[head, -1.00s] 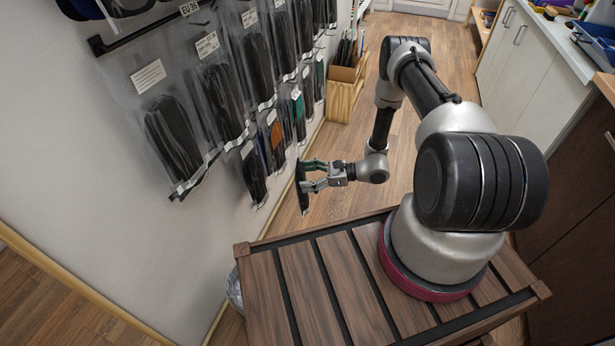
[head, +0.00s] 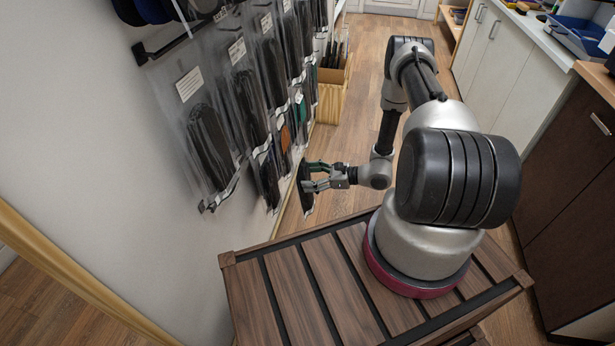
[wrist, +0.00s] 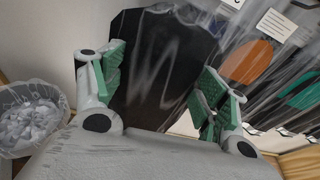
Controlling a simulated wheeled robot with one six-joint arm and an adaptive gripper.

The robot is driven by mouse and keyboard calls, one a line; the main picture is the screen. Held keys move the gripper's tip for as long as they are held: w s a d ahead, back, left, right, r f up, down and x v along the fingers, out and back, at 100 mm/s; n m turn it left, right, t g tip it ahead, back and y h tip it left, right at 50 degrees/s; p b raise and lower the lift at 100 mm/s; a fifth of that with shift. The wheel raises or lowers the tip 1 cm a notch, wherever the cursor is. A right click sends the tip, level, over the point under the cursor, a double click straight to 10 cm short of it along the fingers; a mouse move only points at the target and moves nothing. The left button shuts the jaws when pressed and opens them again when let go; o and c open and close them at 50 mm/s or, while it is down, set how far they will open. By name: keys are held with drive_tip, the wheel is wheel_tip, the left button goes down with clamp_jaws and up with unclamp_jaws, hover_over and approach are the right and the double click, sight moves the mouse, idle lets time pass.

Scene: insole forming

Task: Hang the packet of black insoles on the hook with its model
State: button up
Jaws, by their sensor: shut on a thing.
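My gripper (head: 312,178) is shut on a clear packet of black insoles (wrist: 160,65), which fills the middle of the wrist view between the green finger pads. In the head view the held packet (head: 305,190) is a dark upright shape at the fingertips, apart from the wall. Rows of hanging insole packets (head: 211,140) cover the wall on the left, with white labels and price strips. The hooks themselves are mostly hidden behind the packets, and the labels are too small to read.
A wooden box (head: 332,95) with upright items stands on the floor along the wall. A wastebasket with a clear liner (wrist: 30,115) stands at the left in the wrist view. White cabinets (head: 505,55) line the right side, with open floor between.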

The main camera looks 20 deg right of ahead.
drive_tip(key=shift+w+a, duration=0.15)
drive_tip(key=shift+a, duration=0.2)
drive_tip(key=shift+r+x, duration=0.2)
drive_tip(key=shift+x, duration=1.1)
drive_tip(key=shift+r+x, duration=0.2)
drive_tip(key=shift+x, duration=1.15)
drive_tip(key=shift+r+x, duration=0.25)
drive_tip(key=shift+x, duration=2)
drive_tip(key=shift+f, duration=0.2)
drive_tip(key=shift+a+f, duration=0.1)
drive_tip(key=shift+f, duration=0.05)
drive_tip(key=o, duration=1.1)
drive_tip(key=shift+o, duration=0.2)
